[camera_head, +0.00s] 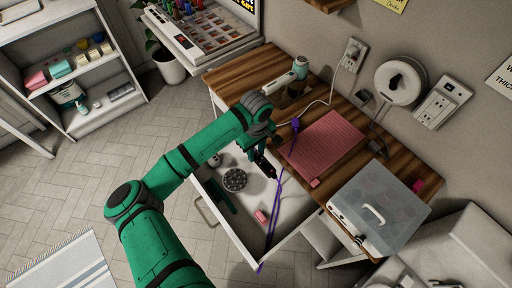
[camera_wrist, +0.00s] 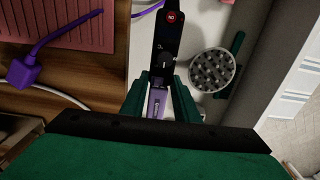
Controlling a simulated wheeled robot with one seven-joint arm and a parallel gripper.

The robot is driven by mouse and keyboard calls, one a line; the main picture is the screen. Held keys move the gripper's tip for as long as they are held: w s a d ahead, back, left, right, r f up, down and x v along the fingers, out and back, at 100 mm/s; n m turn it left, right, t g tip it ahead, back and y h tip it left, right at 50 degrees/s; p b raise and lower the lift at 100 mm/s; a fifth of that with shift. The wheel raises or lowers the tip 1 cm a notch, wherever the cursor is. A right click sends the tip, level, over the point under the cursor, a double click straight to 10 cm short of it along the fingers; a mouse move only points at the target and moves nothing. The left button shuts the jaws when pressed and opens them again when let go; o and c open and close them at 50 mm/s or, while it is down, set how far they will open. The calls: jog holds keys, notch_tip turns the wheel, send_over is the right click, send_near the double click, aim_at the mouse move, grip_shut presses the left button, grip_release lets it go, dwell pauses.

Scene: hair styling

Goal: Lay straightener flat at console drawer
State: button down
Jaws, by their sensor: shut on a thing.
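The hair straightener (camera_wrist: 167,45) is dark with a dial, a red round mark and a pale purple section. My gripper (camera_wrist: 160,97) is shut on it, with one green finger on each side. In the head view my gripper (camera_head: 264,164) is over the open console drawer (camera_head: 286,232), and the dark straightener (camera_head: 269,171) shows only in part beneath it. A purple cord (camera_head: 273,215) runs across the drawer and over its front edge. I cannot tell whether the straightener touches the drawer floor.
The drawer also holds a round grey bristled item (camera_head: 235,180), a dark green item (camera_head: 219,196) and a pink block (camera_head: 261,217).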

jog(key=shift+f, duration=4.2)
jog(key=c, duration=1.3)
grip_release()
jog(key=shift+s, duration=0.1)
notch_tip(320, 180, up, 11)
jog(key=shift+f, duration=0.1)
